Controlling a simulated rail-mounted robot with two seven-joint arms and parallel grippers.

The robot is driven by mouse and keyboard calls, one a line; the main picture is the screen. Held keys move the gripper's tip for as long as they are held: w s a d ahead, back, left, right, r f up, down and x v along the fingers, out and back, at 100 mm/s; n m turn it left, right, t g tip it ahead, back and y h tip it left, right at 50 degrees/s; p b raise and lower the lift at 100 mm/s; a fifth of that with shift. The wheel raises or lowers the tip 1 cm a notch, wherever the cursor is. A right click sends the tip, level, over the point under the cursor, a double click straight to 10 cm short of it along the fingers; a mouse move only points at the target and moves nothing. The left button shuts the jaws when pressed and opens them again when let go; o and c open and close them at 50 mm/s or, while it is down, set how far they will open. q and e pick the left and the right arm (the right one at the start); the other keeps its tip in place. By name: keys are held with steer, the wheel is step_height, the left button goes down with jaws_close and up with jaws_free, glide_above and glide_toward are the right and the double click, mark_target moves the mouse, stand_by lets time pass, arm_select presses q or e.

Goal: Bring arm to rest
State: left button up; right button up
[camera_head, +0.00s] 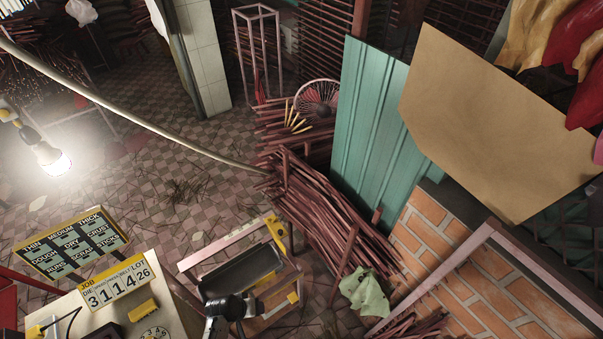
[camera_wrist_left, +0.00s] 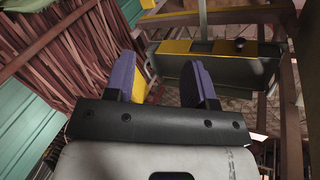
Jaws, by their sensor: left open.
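My left gripper (camera_wrist_left: 166,80) shows in the left wrist view with its two purple fingers apart and nothing between them. A dark grey trough with a yellow edge (camera_wrist_left: 205,72) lies beyond the fingers, to the right of centre. I cannot tell the exact gap between them. In the head view, a dark tray (camera_head: 240,272) sits at the bottom centre, with a black part (camera_head: 232,307) at its near end; I cannot tell whether that part is mine. My right gripper is not in view.
A sign board (camera_head: 72,245) and a job counter (camera_head: 118,288) stand at lower left. A pile of brown sticks (camera_head: 315,205) leans beside a teal panel (camera_head: 368,125). A brick wall (camera_head: 450,250) is at right. Checkered floor (camera_head: 130,185) is open at left-centre; a lit lamp (camera_head: 52,160) hangs left.

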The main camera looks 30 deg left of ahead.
arm_select(q)
steer(key=s+d+r+m+y, duration=0.1)
steer(key=s+r+m, duration=0.15)
steer(key=r, duration=0.95)
steer(key=s+d+r+m+y, duration=0.15)
steer(key=r+m, duration=0.25)
steer(key=r, duration=0.9)
steer(key=s+d+f+m, duration=0.1)
steer(key=s+d+m, duration=0.1)
steer(key=s, duration=0.6)
steer(key=shift+s+d+f+g, duration=0.2)
steer(key=shift+d+g, duration=0.1)
steer(key=shift+d, duration=0.35)
